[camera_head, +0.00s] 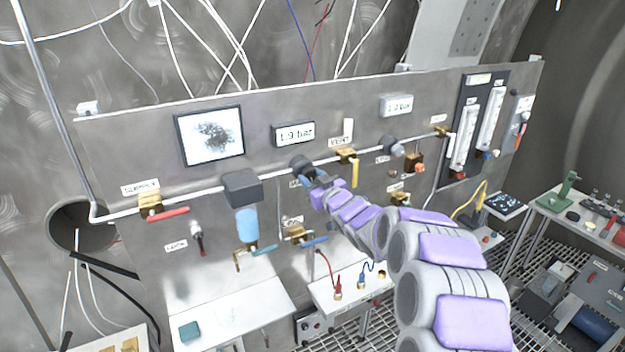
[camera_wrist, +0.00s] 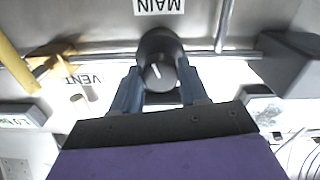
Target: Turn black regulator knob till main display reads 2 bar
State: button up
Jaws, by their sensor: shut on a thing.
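The black regulator knob (camera_wrist: 160,62) sits between the two blue-grey fingers of my gripper (camera_wrist: 158,90) in the wrist view, under the upside-down MAIN label (camera_wrist: 158,6). A white mark shows on the knob's face. My gripper is shut on the knob. In the head view my gripper (camera_head: 318,181) reaches the black regulator (camera_head: 302,165) on the panel pipe and partly hides it. The main display (camera_head: 293,134) above the regulator reads 1.9 bar. A second display (camera_head: 396,105) to the right seems to read 1.2 bar, but is small.
A brass valve with a yellow handle (camera_head: 347,155), labelled VENT, is close right of my gripper. A dark box (camera_head: 241,186) and blue filter bowl (camera_head: 246,225) are to the left. A red-handled valve (camera_head: 160,208) is farther left. White benches stand below the panel.

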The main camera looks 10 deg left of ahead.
jog(key=shift+m+p, duration=0.3)
jog(key=shift+p, duration=0.35)
jog(key=shift+m+p, duration=0.5)
jog(key=shift+p, duration=0.35)
jog(key=o, duration=1.1)
jog(key=shift+c, duration=0.2)
jog(key=shift+s, duration=0.1)
jog(key=b+v, duration=0.1)
jog(key=v, duration=1.6)
jog(key=shift+d+f, duration=0.1)
jog(key=shift+d, duration=0.05)
